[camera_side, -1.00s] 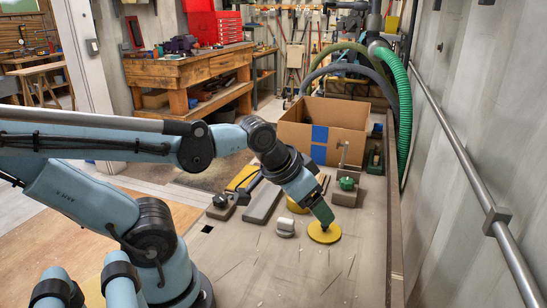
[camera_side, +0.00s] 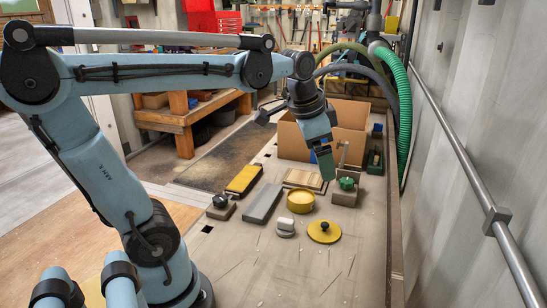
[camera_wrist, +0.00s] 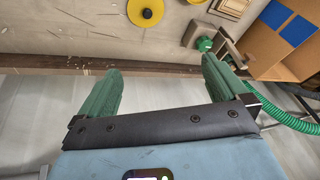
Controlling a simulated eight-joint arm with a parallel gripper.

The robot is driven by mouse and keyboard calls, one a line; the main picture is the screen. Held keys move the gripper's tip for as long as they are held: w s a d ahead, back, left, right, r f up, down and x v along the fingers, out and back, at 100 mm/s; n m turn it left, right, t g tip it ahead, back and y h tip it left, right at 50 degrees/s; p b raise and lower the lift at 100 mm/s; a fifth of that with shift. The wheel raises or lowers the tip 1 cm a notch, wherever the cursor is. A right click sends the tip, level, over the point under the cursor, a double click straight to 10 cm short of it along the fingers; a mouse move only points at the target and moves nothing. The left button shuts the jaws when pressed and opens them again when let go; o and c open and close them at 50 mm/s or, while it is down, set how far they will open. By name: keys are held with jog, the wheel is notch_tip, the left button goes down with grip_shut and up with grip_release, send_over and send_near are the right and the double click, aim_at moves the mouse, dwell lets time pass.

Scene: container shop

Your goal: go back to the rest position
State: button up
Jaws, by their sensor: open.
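My gripper (camera_side: 326,172) is in the air above the bench in the side view, between the yellow pot and the cardboard box. In the wrist view its two green fingers (camera_wrist: 160,85) stand wide apart with nothing between them. The yellow lid (camera_side: 324,231) with a dark knob lies flat on the bench. The round yellow pot (camera_side: 301,201) stands behind it, apart from the lid. The lid also shows at the top of the wrist view (camera_wrist: 145,12).
A cardboard box (camera_side: 350,137) with blue patches stands at the back. A green-knobbed block (camera_side: 345,191), a yellow-topped block (camera_side: 243,180), a long grey bar (camera_side: 263,203) and a small grey piece (camera_side: 286,227) sit on the bench. The grey wall with a pipe (camera_side: 450,135) bounds the right.

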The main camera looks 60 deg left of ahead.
jog(key=w+a+r+m+g, duration=0.2)
jog(key=a+m, duration=0.1)
jog(key=a, duration=0.3)
jog(key=w+a+r+m+g, duration=0.2)
jog(key=w+a, duration=0.1)
jog(key=a, duration=0.4)
notch_tip(320, 180, down, 10)
jog(key=shift+s+h, duration=0.25)
jog(key=shift+h, duration=0.15)
jog(key=shift+r, duration=0.1)
notch_tip(320, 180, up, 10)
jog(key=s+d+f+n+t, duration=0.3)
jog(key=s+d+f+n, duration=0.1)
jog(key=d, duration=0.5)
jog(key=s+d+f+n+t, duration=0.4)
jog(key=d+f, duration=0.3)
jog(key=d, duration=0.3)
jog(key=shift+s+d+n, duration=0.3)
jog(key=shift+s, duration=0.6)
